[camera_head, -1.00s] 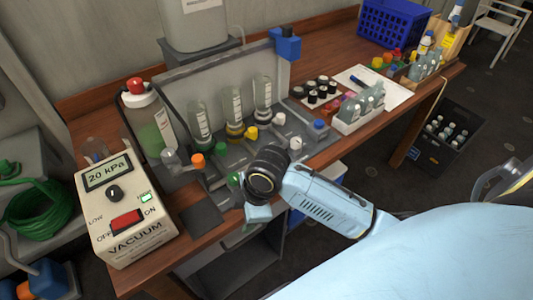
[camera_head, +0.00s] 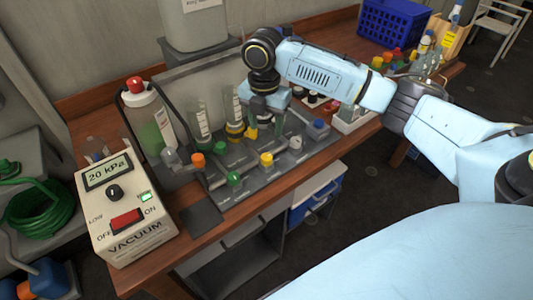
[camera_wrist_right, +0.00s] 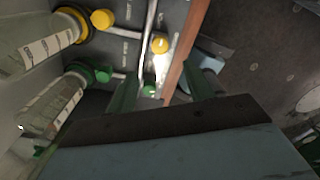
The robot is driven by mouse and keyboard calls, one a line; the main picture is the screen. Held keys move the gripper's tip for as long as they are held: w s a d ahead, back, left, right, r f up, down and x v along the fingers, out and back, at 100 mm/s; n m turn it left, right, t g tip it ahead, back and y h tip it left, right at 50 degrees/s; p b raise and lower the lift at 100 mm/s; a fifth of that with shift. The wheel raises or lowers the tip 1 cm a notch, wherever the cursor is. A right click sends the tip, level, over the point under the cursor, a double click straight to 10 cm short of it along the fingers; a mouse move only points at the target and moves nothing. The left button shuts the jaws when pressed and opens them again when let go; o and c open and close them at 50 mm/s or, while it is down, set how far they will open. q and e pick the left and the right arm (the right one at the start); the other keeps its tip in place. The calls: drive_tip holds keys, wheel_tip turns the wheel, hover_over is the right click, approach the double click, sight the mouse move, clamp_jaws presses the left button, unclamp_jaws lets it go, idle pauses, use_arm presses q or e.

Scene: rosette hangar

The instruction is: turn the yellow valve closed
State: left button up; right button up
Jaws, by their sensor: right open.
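Two yellow knobs show on the grey valve panel (camera_head: 240,190). One yellow knob (camera_head: 267,158) is in the front row, between a green knob (camera_head: 234,178) and a white knob (camera_head: 295,142). The other yellow knob (camera_head: 251,133) is in the back row, by a bottle with a yellow base. My right gripper (camera_head: 263,121) is open and empty, pointing down over the panel's back row and hiding part of it. In the wrist view the front yellow knob (camera_wrist_right: 160,45) and back yellow knob (camera_wrist_right: 102,19) lie beyond my fingers, apart from them. My left gripper is out of view.
A vacuum unit (camera_head: 125,215) reading 20 kPa stands at the left of the wooden bench. Upright glass bottles (camera_head: 201,120) stand behind the knobs. A blue basket (camera_head: 392,22) is at the back right. The floor in front is partly clear.

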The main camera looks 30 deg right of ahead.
sight(267, 156)
wheel_tip(267, 156, down, 11)
drive_tip(key=shift+s+f+b, duration=0.1)
drive_tip(key=shift+f+b, duration=0.05)
drive_tip(key=shift+b, duration=0.25)
drive_tip(key=shift+c, duration=0.4)
drive_tip(key=c, duration=0.9)
drive_tip(key=shift+m+p, duration=0.4)
drive_tip(key=shift+p, duration=0.2)
drive_tip(key=m+p, duration=0.7)
drive_tip(key=p, duration=0.1)
drive_tip(key=shift+r+p, duration=0.2)
drive_tip(key=shift+p, duration=0.1)
drive_tip(key=m+p, duration=0.4)
drive_tip(key=m, duration=0.1)
drive_tip(key=shift+m, duration=0.3)
drive_tip(key=shift+d+f+m+p, duration=0.15)
drive_tip(key=shift+m+p, duration=1.05)
drive_tip(key=shift+m, duration=1.1)
drive_tip(key=shift+y, duration=0.3)
